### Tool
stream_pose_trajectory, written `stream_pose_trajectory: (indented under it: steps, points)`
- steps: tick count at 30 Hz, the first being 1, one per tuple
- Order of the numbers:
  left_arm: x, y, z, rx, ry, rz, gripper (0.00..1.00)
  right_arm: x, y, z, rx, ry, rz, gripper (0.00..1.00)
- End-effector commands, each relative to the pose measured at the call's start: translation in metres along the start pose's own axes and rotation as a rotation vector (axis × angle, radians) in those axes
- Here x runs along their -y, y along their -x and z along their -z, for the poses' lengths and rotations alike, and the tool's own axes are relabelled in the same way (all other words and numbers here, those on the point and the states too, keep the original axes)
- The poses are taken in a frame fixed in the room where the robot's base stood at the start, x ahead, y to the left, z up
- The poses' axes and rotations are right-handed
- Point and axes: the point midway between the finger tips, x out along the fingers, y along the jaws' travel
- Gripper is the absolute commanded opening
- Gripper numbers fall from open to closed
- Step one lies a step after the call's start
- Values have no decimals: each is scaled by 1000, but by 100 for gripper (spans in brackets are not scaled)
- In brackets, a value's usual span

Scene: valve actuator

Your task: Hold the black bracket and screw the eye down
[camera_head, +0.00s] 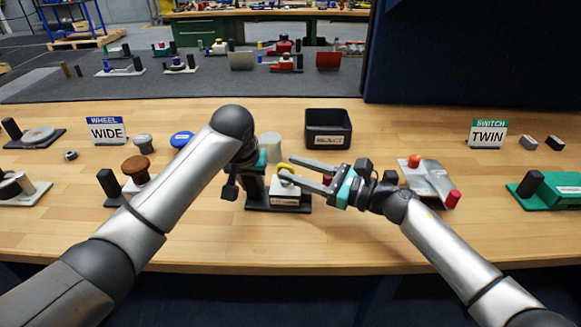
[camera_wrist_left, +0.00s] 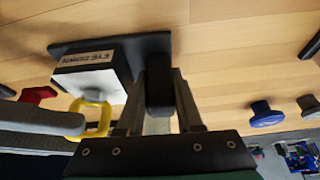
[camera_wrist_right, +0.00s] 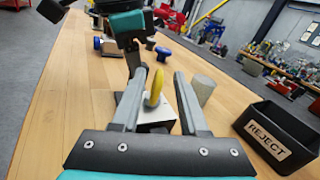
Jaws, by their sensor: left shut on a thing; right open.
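The black bracket (camera_head: 262,207) stands on the table with a white block on its base. The block's label reads "EYE DOWN" in the left wrist view (camera_wrist_left: 88,58). The yellow eye (camera_head: 284,169) stands upright on top of the block; it also shows in the left wrist view (camera_wrist_left: 91,119). My left gripper (camera_wrist_left: 158,95) is shut on the bracket's dark upright post. My right gripper (camera_head: 300,173) is open, with its fingers pointing left at the eye. In the right wrist view the eye (camera_wrist_right: 154,88) is between the open fingers, apparently clear of both.
A black bin (camera_head: 328,140) marked "REJECT" in the right wrist view (camera_wrist_right: 268,142) stands behind. A light grey cylinder (camera_head: 270,146) is behind the bracket. A metal plate with red knobs (camera_head: 428,182) sits right. Wheel parts (camera_head: 135,167) and a blue knob (camera_head: 181,139) are left.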

Motion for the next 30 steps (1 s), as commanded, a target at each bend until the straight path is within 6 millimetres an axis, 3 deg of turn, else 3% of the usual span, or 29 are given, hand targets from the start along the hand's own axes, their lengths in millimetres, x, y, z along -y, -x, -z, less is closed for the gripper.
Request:
stream_pose_trajectory:
  steps: [5, 14, 25, 30]
  points:
    - [2, -5, -6, 19, 0, 8, 0, 0, -14, 0, 1, 1, -1, 44]
    - [2, -5, -6, 19, 0, 8, 0, 0, -15, 0, -1, 1, -1, 44]
    - [2, -5, -6, 18, 0, 8, 0, 0, -15, 0, -1, 0, -1, 2]
    - [2, -5, -6, 18, 0, 8, 0, 0, -15, 0, -1, 0, 0, 0]
